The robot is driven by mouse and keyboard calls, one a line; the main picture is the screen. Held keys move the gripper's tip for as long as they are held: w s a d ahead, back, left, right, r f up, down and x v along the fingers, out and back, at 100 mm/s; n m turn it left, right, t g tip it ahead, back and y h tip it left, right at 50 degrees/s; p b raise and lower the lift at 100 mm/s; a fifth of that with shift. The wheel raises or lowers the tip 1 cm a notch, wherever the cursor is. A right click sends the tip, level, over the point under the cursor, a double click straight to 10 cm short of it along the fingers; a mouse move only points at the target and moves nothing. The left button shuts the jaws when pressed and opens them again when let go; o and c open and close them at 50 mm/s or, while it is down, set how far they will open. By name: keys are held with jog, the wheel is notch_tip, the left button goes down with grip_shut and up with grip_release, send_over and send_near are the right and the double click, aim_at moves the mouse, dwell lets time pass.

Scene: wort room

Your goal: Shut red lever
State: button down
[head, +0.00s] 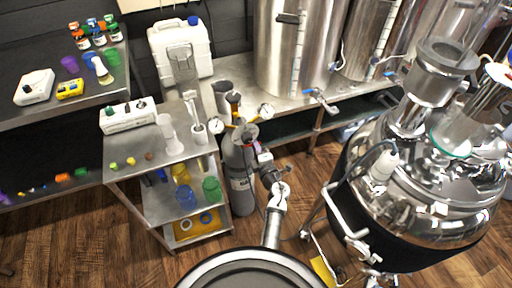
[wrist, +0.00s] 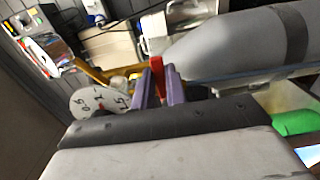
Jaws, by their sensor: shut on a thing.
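The red lever (wrist: 157,70) shows in the wrist view as a narrow upright red piece between the two purple fingers of my gripper (wrist: 161,86). My gripper is shut on it. In the head view my gripper (head: 262,158) is at the upper right side of the grey gas cylinder (head: 240,182), near its regulator. The cylinder also shows large and tilted in the wrist view (wrist: 240,45). The lever's lower part is hidden by the fingers. In the head view I cannot make out the lever clearly.
Two round gauges, left (head: 216,128) and right (head: 266,111), sit by the cylinder top; one is close to my gripper in the wrist view (wrist: 97,101). A steel cart (head: 150,152) stands left, a large steel vessel (head: 435,190) right.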

jog(key=shift+r, duration=0.1)
jog(key=c, duration=1.4)
grip_release()
jog(key=shift+c, duration=0.2)
jog(key=p+v, duration=0.3)
jog(key=v, duration=1)
jog(key=shift+s, duration=0.35)
jog(key=shift+d, duration=0.1)
